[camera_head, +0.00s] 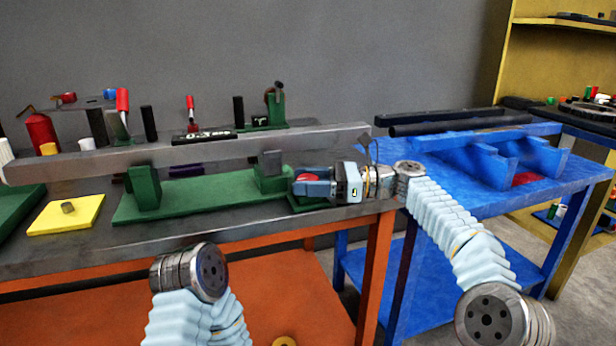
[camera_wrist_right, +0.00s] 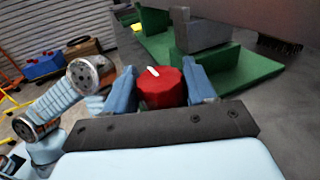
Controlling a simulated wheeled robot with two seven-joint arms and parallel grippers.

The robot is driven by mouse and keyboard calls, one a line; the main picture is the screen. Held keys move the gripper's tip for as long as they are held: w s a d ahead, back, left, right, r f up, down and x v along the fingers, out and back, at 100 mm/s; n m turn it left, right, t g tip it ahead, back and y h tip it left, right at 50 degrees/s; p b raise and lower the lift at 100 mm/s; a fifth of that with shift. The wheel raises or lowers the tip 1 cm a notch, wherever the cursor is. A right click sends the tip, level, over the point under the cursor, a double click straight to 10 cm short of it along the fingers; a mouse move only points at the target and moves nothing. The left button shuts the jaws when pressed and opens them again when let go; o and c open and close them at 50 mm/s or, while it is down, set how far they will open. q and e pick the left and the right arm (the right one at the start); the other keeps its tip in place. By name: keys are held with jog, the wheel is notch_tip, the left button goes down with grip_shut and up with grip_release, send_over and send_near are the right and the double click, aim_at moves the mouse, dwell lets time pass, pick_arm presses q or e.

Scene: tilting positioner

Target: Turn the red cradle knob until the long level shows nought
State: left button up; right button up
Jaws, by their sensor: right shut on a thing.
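The red cradle knob (camera_wrist_right: 160,90) has a white mark on its top and sits between the two blue fingers of my right gripper (camera_wrist_right: 161,84) in the right wrist view. In the head view my right gripper (camera_head: 312,186) is shut on it at the right end of the green cradle (camera_head: 200,195). A long grey beam (camera_head: 200,154) lies across the cradle's supports. A dark level (camera_head: 204,137) with pale markings sits at the beam's top edge; its reading is too small to make out. My left gripper is out of view; only part of that arm shows.
A yellow plate (camera_head: 66,215) with a small peg lies left of the cradle. A red bottle (camera_head: 41,131) and upright tools stand behind the beam. A blue table (camera_head: 480,195) with blue supports and dark bars stands to the right.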

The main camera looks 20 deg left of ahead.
jog(key=shift+f, duration=0.15)
jog(key=o, duration=0.9)
jog(key=shift+o, duration=0.2)
jog(key=v, duration=1.3)
jog(key=shift+w+d, duration=0.15)
jog(key=shift+d, duration=0.2)
